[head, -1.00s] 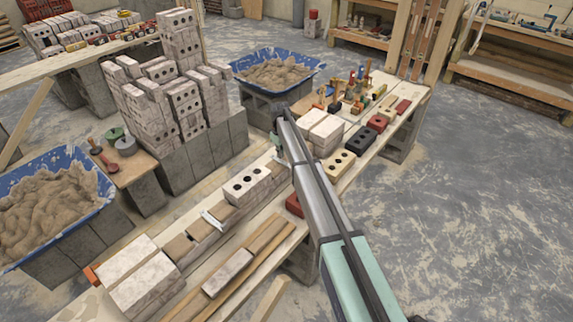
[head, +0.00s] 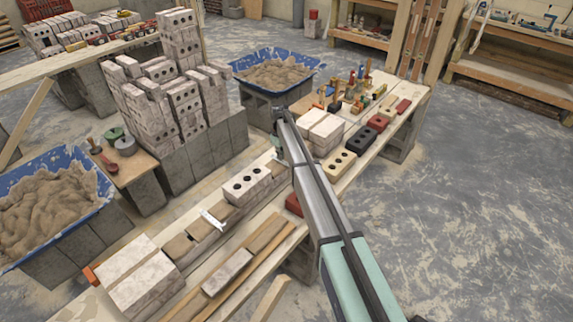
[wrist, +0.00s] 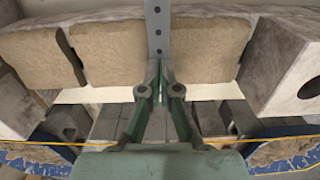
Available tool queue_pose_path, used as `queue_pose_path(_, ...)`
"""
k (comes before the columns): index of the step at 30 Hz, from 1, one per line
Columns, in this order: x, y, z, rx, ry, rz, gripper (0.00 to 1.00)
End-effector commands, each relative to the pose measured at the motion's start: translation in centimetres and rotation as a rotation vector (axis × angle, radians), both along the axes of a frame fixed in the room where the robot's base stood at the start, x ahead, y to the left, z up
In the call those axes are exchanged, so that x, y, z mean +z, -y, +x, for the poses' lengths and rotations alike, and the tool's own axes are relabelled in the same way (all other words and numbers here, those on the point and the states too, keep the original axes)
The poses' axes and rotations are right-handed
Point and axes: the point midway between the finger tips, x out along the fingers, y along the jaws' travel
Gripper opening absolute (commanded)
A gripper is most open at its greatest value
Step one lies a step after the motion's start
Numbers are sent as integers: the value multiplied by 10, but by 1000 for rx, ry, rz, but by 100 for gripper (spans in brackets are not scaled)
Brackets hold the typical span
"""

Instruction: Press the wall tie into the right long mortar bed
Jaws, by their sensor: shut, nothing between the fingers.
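In the wrist view, a grey perforated metal wall tie (wrist: 159,28) lies across a tan mortar bed (wrist: 205,52) that spans the middle. My teal gripper (wrist: 160,85) is shut, its fingertips together at the lower end of the tie. Whether they touch it I cannot tell. In the head view my gripper (head: 275,140) is small and partly hidden by my arm, beyond the three-hole brick (head: 247,185). Another pale tie (head: 212,220) lies across the mortar left of that brick.
A pale brick (wrist: 290,65) bounds the bed on the right in the wrist view. Blue mortar tubs (head: 102,195) and stacked bricks (head: 165,100) stand behind the wall. Several tools (head: 350,90) and loose bricks occupy the bench's far end. The floor at right is clear.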

Motion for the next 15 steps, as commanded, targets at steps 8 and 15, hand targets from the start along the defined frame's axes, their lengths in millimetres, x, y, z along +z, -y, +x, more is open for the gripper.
queue_pose_path(8, -7, 0, 0, 0, 0, 0, 0)
queue_pose_path(15, -9, 0, 0, 0, 0, 0, 0)
